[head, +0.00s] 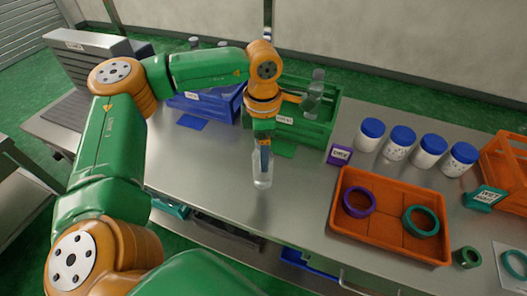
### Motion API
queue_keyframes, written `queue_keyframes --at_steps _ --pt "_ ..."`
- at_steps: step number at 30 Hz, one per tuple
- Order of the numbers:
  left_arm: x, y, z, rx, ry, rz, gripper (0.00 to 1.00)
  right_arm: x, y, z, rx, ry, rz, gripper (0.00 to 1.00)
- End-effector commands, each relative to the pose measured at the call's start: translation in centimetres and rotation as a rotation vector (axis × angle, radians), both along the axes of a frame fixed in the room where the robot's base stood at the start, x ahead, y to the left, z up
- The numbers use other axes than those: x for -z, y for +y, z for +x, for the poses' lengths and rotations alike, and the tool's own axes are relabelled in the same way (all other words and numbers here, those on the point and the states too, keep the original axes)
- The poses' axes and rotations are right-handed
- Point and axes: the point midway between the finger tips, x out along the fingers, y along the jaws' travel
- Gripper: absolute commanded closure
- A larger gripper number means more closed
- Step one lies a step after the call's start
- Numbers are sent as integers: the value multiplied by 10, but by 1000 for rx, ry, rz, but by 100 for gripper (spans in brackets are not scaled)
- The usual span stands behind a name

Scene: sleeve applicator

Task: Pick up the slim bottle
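A slim clear bottle (262,172) is upright near the middle of the head view, in front of the green crate. My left gripper (264,146) points down over its upper end, with the fingers at the bottle's neck. The fingers overlap in this view and hide the top of the bottle, so I cannot tell whether they are closed on it. I cannot tell whether the bottle's base touches the table (215,165). Another clear bottle (315,92) stands in the green crate (325,128). My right gripper is not in view.
A blue crate (222,106) with bottles is behind my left arm. White jars with blue lids (397,147) stand at right. An orange tray (390,233) holds a purple ring (359,203) and a green ring (420,222). The table left of the bottle is clear.

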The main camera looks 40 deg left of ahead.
Motion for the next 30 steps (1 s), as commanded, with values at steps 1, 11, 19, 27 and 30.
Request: queue_keyframes --at_steps 1,11,19,27,30 --pt "0 0 0 0 0 0 39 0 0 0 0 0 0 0" --pt "0 0 0 0 0 0 100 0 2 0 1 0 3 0" --pt "-1 0 0 0 -1 0 100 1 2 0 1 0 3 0" --pt "-39 -9 -3 6 -7 -2 100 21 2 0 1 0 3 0" --pt "-66 -29 -16 9 -8 0 100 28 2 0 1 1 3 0"
